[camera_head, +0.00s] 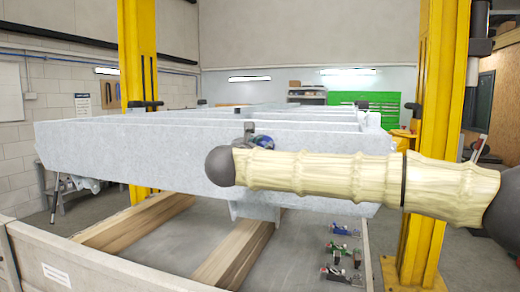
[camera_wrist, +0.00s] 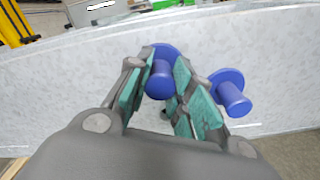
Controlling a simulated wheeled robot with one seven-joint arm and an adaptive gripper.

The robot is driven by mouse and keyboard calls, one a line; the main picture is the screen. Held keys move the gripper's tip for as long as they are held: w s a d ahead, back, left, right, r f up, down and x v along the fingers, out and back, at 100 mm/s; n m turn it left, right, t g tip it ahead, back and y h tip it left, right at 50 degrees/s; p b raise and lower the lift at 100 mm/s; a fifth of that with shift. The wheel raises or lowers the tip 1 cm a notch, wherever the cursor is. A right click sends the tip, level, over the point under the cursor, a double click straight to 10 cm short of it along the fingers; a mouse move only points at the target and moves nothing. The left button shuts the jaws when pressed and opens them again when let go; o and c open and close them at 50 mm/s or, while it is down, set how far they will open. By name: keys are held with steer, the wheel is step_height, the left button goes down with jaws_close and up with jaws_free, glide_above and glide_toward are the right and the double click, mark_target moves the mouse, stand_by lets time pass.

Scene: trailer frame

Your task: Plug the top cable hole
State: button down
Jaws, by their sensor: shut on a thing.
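The grey trailer frame (camera_head: 120,150) lies across the head view, and its pale side face (camera_wrist: 50,85) fills much of the wrist view. My gripper (camera_wrist: 160,88) has its teal pads on either side of a blue flanged plug (camera_wrist: 160,82) and is shut on it, close to the face. A small dark spot, possibly a hole, shows just below this plug. A second blue plug (camera_wrist: 231,94) sits at the face just right of the gripper. In the head view my gripper (camera_head: 250,136) is at the beam's upper part, largely hidden by my arm.
Wooden beams (camera_head: 235,255) lie under the frame. Several small coloured tools or parts (camera_head: 340,250) lie on the grey surface at lower right. Yellow posts (camera_head: 137,50) stand left and right.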

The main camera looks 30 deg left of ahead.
steer(key=shift+w, duration=0.2)
steer(key=c, duration=1.2)
jaws_free()
steer(key=shift+w+a, duration=0.1)
steer(key=shift+w, duration=0.05)
steer(key=shift+s, duration=0.2)
steer(key=v, duration=1.2)
steer(key=shift+f, duration=0.15)
